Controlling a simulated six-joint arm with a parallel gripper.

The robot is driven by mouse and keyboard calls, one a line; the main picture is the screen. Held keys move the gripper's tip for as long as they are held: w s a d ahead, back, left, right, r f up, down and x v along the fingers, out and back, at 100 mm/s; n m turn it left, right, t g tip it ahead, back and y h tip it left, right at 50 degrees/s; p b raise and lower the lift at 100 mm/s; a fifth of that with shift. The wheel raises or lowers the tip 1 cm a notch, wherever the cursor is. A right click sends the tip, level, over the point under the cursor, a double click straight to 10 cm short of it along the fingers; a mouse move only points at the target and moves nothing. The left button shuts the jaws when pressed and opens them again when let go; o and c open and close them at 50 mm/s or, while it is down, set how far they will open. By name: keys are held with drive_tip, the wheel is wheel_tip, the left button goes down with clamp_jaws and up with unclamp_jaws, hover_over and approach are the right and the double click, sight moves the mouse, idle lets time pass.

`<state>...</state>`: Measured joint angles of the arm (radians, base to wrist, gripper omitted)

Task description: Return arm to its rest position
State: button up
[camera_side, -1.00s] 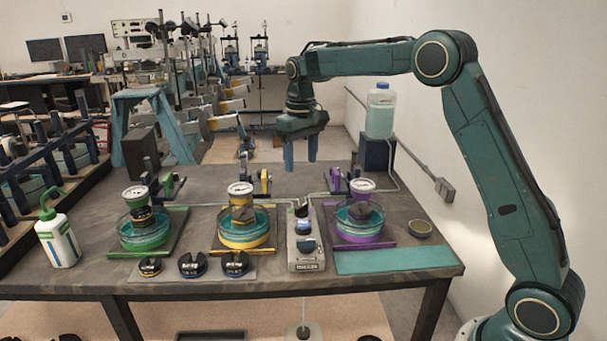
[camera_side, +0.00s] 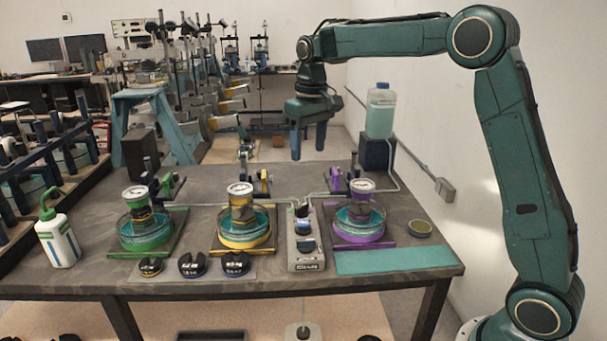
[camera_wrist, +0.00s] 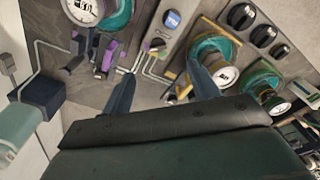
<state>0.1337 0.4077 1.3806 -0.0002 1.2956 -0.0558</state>
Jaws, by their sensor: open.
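My gripper (camera_side: 308,142) hangs above the back of the table in the side view, its fingers pointing down, open and empty. In the wrist view its two fingers (camera_wrist: 163,90) stand wide apart with nothing between them. My arm rises at the right and reaches left over the table. Nothing touches the fingers.
The table (camera_side: 300,178) holds green (camera_side: 142,232), yellow (camera_side: 246,230) and purple (camera_side: 357,222) dishes with gauges. A control box (camera_side: 305,250) stands between two of them. A bottle (camera_side: 380,112) on a dark block is right of my gripper. A squeeze bottle (camera_side: 60,242) stands left.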

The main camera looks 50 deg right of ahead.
drive_tip(key=s+a+r+t, duration=0.25)
drive_tip(key=s+r, duration=0.25)
drive_tip(key=s, duration=0.4)
drive_tip(key=s+a+f+t, duration=0.1)
drive_tip(key=s+a+f, duration=0.1)
drive_tip(key=s, duration=0.9)
drive_tip(key=s+a+f+t, duration=0.1)
drive_tip(key=s+a+f, duration=0.1)
drive_tip(key=s, duration=0.9)
drive_tip(key=shift+s+f+n, duration=0.15)
drive_tip(key=shift+f+n, duration=0.25)
drive_tip(key=shift+f, duration=0.2)
